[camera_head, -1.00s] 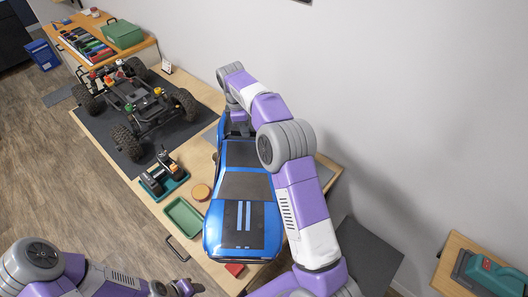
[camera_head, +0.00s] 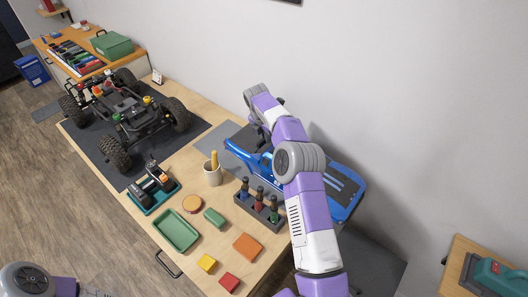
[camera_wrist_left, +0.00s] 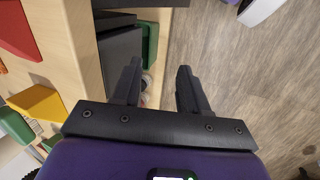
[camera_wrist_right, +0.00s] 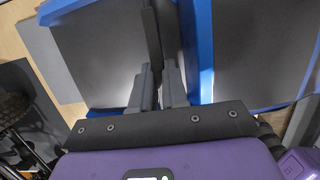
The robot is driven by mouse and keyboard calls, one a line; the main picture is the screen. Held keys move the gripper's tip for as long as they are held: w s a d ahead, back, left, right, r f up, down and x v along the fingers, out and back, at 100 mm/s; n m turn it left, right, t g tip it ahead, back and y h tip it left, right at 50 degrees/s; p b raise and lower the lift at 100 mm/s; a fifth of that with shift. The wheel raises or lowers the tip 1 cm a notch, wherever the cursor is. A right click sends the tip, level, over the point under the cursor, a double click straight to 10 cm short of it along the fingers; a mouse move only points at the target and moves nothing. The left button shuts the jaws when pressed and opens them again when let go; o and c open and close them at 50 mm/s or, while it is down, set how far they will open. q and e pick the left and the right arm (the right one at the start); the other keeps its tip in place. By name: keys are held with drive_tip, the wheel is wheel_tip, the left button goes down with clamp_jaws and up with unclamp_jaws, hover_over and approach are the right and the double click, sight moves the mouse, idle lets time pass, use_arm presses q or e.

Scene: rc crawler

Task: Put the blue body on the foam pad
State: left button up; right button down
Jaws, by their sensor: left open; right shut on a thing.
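The blue body (camera_head: 342,200) is a car shell with dark windows and stripes, near the wall side of the bench and partly hidden by my right arm. My right gripper (camera_head: 264,140) is shut on it; the right wrist view shows the fingers (camera_wrist_right: 160,88) closed at a strip between its window openings. A flat grey pad (camera_head: 213,141), which looks like the foam pad, lies on the bench left of the body. I cannot tell whether the body touches it. My left gripper (camera_wrist_left: 160,90) is open and empty beside the bench edge, out of the head view.
The black wheeled chassis (camera_head: 128,112) stands on a dark mat left of the pad. A screwdriver rack (camera_head: 260,211), a cup (camera_head: 212,174), a green tray (camera_head: 176,230) and several coloured blocks stand in front of the body. The wall is close behind it.

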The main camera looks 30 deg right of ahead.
sight(265, 148)
drive_tip(key=x, duration=0.3)
drive_tip(key=a+b+x, duration=0.1)
drive_tip(key=x, duration=0.1)
drive_tip(key=shift+s+f, duration=0.1)
drive_tip(key=shift+f, duration=0.4)
drive_tip(key=shift+r, duration=0.1)
drive_tip(key=c, duration=1.1)
unclamp_jaws()
drive_tip(key=shift+c, duration=0.2)
drive_tip(key=shift+s, duration=0.1)
drive_tip(key=p+v, duration=0.2)
drive_tip(key=v, duration=1)
